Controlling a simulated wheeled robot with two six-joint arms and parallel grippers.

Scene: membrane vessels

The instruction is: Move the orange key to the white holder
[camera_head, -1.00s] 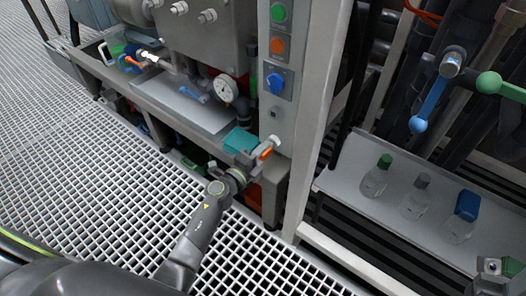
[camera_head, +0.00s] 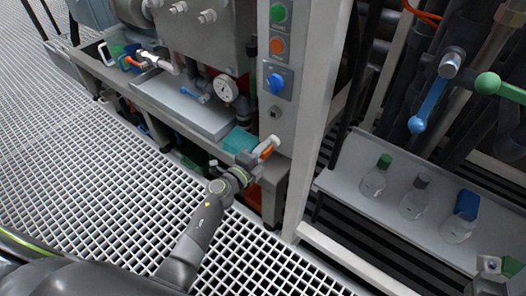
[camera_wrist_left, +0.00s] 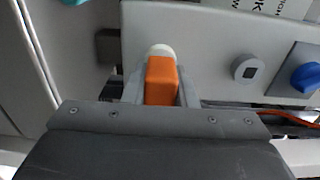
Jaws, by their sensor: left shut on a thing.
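My left gripper (camera_head: 260,154) is shut on the orange key (camera_head: 267,150), low in front of the grey control panel. In the left wrist view the orange key (camera_wrist_left: 162,82) stands between the two grey fingers. A white rounded piece, apparently the white holder (camera_head: 273,140), shows at the key's far end; in the wrist view it (camera_wrist_left: 160,50) lies straight beyond the key. I cannot tell whether key and white piece touch. The key hides part of it.
The panel carries a green button (camera_head: 278,12), an orange button (camera_head: 277,46), a blue switch (camera_head: 275,83) and a small grey socket (camera_wrist_left: 250,68). A pale upright post (camera_head: 318,120) stands right of it. Bottles stand on the right shelf (camera_head: 345,190).

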